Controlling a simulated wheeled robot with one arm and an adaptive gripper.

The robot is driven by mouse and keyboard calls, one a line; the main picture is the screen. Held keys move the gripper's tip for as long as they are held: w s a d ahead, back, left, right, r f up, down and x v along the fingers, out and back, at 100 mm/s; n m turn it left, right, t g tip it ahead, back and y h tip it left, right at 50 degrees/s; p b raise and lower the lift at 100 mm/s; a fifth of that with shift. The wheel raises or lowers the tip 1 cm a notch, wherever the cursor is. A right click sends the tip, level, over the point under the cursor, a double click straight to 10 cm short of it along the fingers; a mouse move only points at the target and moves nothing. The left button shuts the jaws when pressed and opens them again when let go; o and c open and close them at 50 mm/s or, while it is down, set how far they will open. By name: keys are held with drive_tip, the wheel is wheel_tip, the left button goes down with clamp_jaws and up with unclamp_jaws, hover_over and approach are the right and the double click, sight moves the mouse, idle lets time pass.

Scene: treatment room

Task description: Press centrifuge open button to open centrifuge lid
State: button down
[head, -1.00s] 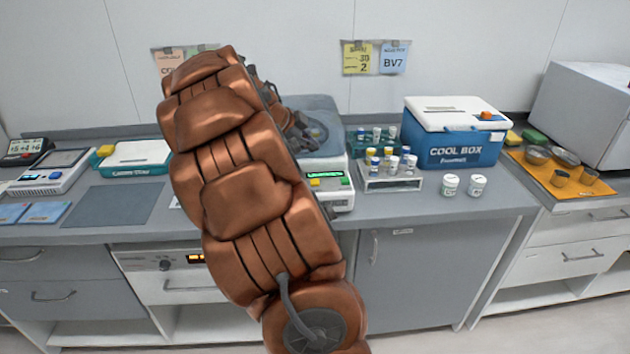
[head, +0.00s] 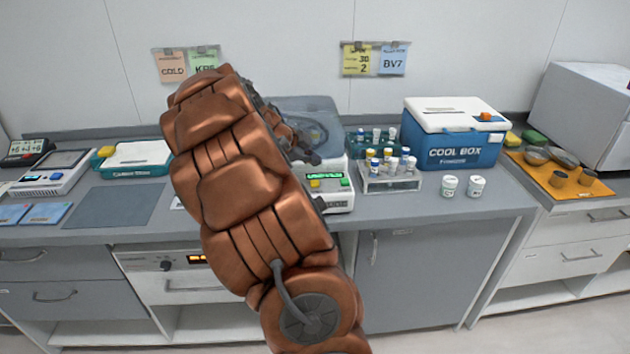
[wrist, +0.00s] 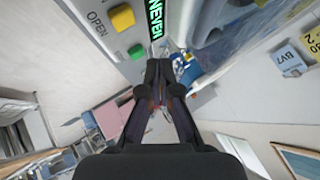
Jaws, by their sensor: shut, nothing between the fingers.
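The centrifuge (head: 338,200) is a white machine on the bench with a grey-blue lid (head: 318,108), partly hidden behind my arm. Its front panel has a lit green display (head: 325,175), a yellow button (head: 316,183) and a green button (head: 345,182). In the wrist view, the word OPEN stands beside the yellow button (wrist: 122,17), and the green button (wrist: 137,51) is nearer my fingers. My gripper (head: 312,158) is shut and empty, above the panel's back edge. In the wrist view, its fingertips (wrist: 159,68) are just below the display (wrist: 155,20), apart from the yellow button.
A rack of vials (head: 388,184) stands close to the right of the centrifuge, with two white jars (head: 462,186) and a blue cool box (head: 466,148) beyond. A grey mat (head: 115,206) lies left of my arm. The bench front edge is clear.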

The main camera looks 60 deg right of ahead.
sight(319, 181)
wheel_tip(319, 181, down, 2)
drive_tip(key=shift+f+b, duration=0.2)
drive_tip(key=shift+b, duration=0.35)
drive_tip(key=f+b, duration=0.1)
drive_tip(key=b, duration=0.1)
drive_tip(key=shift+f+b, duration=0.3)
drive_tip(key=shift+f, duration=0.1)
drive_tip(key=shift+f+b, duration=0.95)
drive_tip(key=shift+b, duration=1.4)
idle(1.7)
drive_tip(key=shift+r, duration=0.15)
drive_tip(key=shift+r+b, duration=0.45)
drive_tip(key=shift+r, duration=0.4)
drive_tip(key=shift+r, duration=0.1)
drive_tip(key=shift+r+b, duration=0.45)
drive_tip(key=shift+r, duration=1.95)
drive_tip(key=shift+s, duration=0.1)
